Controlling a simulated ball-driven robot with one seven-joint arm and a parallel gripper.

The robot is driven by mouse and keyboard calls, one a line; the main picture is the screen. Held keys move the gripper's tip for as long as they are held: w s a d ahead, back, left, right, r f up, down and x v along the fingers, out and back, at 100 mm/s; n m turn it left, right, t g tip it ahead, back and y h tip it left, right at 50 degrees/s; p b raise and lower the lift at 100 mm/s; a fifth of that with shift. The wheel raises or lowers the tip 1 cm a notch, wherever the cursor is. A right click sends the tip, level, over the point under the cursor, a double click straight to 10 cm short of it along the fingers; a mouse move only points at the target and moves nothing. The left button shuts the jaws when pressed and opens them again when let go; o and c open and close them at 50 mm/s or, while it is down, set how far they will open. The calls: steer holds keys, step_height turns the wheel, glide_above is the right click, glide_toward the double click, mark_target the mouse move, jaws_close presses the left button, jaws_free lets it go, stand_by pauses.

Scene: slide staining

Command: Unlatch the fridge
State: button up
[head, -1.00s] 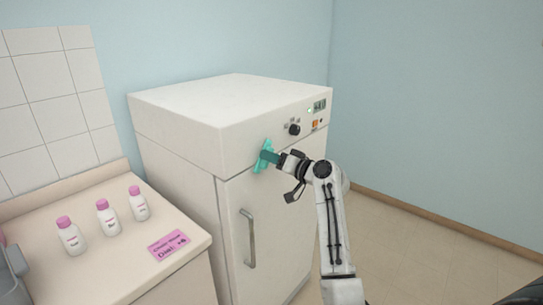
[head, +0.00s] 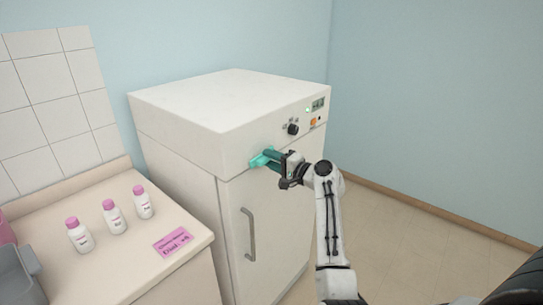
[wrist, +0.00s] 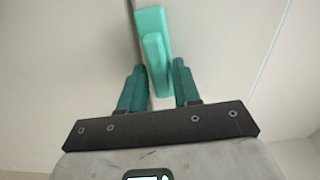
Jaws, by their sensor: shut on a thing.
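The white fridge (head: 235,105) stands against the blue wall, its door (head: 275,215) flush with the front as far as I can see. The teal latch (head: 262,159) sits at the seam between the upper panel and the door, and now lies close to horizontal. My gripper (head: 278,159) is shut on the latch. In the wrist view the latch's raised bar (wrist: 155,55) reaches between the two teal fingers. The fingers partly hide the latch in the head view.
A vertical grey door handle (head: 249,234) is below the latch. A dial (head: 293,129) and display are above it. A counter (head: 135,255) at left holds pink-capped bottles (head: 114,217) and a pink note (head: 173,242). Open floor (head: 400,240) lies to the right.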

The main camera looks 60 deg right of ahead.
steer(key=shift+s+f+m+p, duration=0.15)
steer(key=shift+m+p, duration=0.15)
steer(key=shift+m, duration=0.4)
steer(key=o, duration=0.8)
steer(key=b+v, duration=0.2)
steer(key=v, duration=0.8)
steer(key=shift+s+a, duration=0.15)
steer(key=shift+s, duration=0.15)
